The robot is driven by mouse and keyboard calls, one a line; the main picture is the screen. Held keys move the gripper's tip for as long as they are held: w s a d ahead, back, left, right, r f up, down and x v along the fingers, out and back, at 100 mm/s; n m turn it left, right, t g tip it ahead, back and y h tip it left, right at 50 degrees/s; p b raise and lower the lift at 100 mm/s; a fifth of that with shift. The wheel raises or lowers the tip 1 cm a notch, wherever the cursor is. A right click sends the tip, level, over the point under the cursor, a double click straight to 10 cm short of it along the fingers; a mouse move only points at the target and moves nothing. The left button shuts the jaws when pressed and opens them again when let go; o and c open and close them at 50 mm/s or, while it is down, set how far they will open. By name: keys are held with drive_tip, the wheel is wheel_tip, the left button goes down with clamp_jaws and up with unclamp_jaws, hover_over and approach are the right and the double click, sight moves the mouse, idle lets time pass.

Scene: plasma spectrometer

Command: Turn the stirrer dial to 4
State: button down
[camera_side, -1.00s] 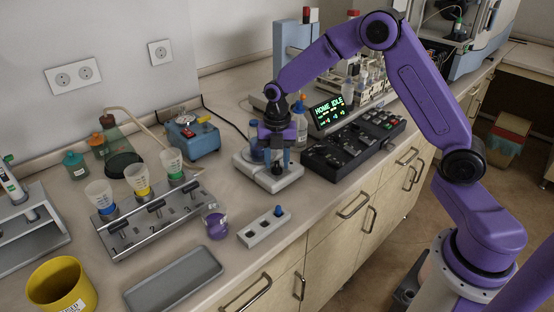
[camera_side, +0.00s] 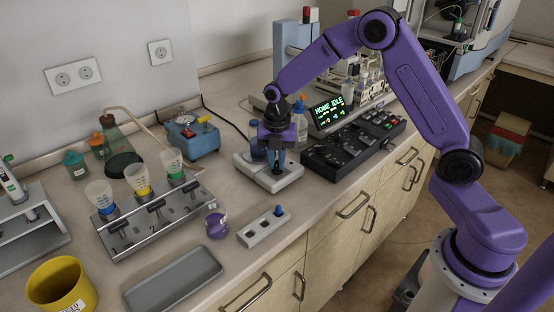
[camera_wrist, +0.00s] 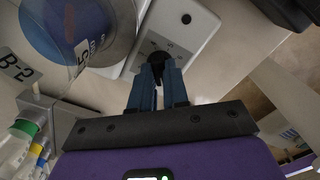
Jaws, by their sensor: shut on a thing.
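The stirrer (camera_side: 270,177) is a pale grey-white box on the bench in the side view, and its front panel (camera_wrist: 190,40) shows in the wrist view. Its small black dial (camera_wrist: 155,72) has marks printed around it. My gripper (camera_wrist: 160,84) is shut on the dial, with its blue fingers on either side. In the side view my gripper (camera_side: 277,168) points down at the stirrer's front. The fingers hide part of the dial, and I cannot read which number it points to. A flask with blue contents (camera_wrist: 70,30) stands on the stirrer, close beside the fingers.
A black control panel with a lit screen (camera_side: 330,112) stands right of the stirrer. A blue device (camera_side: 192,138) and a valve rack (camera_side: 160,220) are to the left.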

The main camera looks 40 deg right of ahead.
drive_tip(key=m, duration=0.8)
drive_tip(key=shift+m, duration=0.4)
drive_tip(key=m, duration=0.4)
drive_tip(key=shift+m, duration=0.3)
drive_tip(key=m, duration=1.2)
drive_tip(key=shift+m, duration=0.3)
drive_tip(key=m, duration=0.4)
drive_tip(key=shift+m, duration=2.2)
